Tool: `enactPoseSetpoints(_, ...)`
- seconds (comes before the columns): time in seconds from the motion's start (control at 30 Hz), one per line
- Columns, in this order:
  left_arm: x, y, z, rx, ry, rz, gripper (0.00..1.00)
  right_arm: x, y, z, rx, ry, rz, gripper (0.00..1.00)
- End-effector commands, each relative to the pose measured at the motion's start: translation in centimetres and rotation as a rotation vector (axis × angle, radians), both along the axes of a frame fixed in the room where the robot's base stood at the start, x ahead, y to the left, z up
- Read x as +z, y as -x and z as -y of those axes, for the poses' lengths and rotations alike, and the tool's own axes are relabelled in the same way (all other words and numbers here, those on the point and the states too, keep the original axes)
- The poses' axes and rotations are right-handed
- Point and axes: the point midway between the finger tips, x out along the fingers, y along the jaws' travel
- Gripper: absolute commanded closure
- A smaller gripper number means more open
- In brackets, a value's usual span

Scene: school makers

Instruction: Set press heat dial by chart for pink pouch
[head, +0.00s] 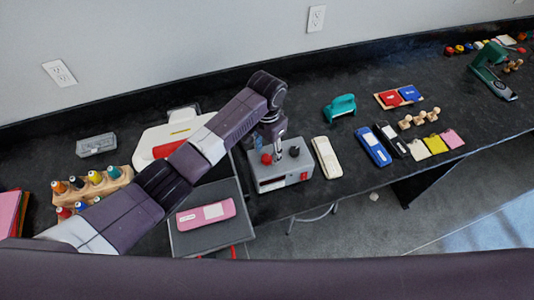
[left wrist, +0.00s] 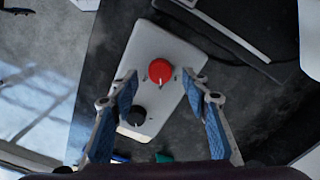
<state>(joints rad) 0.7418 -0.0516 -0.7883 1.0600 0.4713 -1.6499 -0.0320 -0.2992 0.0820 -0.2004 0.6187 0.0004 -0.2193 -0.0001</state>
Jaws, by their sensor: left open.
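A grey control box (head: 282,178) stands on the dark bench in the head view, with a red dial (head: 266,158) and a black dial (head: 294,151) on top. The pink pouch (head: 206,213) lies on a dark grey plate to the box's left. My left gripper (head: 271,138) is open above the box, pointing down. In the left wrist view, the red dial (left wrist: 160,71) shows between the fingertips of my left gripper (left wrist: 158,78), and the black dial (left wrist: 137,115) is lower. I cannot tell whether the fingers touch the red dial. I cannot make out a chart. My right gripper is not in view.
A cream pouch (head: 327,158), a blue pouch (head: 373,146) and a black one lie right of the box. Coloured tags lie beyond them. A teal-handled object (head: 340,107) stands behind. A spool rack (head: 95,188) is at left. The bench's front edge is close.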

Motion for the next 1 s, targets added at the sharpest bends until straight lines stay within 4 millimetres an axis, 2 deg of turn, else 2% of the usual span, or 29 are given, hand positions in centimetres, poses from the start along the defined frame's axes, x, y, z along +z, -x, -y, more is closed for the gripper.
enactPoseSetpoints(0.2,5.0,-0.2,0.1,-0.001,0.003,0.006,0.57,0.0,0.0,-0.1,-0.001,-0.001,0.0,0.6)
enactPoseSetpoints(0.43,8.7,-0.1,0.1,0.0,0.002,0.004,0.57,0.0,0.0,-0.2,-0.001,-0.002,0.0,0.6)
enactPoseSetpoints(0.63,9.9,-0.1,0.0,0.0,0.001,0.002,0.57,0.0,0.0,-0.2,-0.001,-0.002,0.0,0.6)
enactPoseSetpoints(1.0,9.9,-0.1,0.0,0.0,0.001,0.002,0.57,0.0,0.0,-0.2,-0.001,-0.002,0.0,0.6)
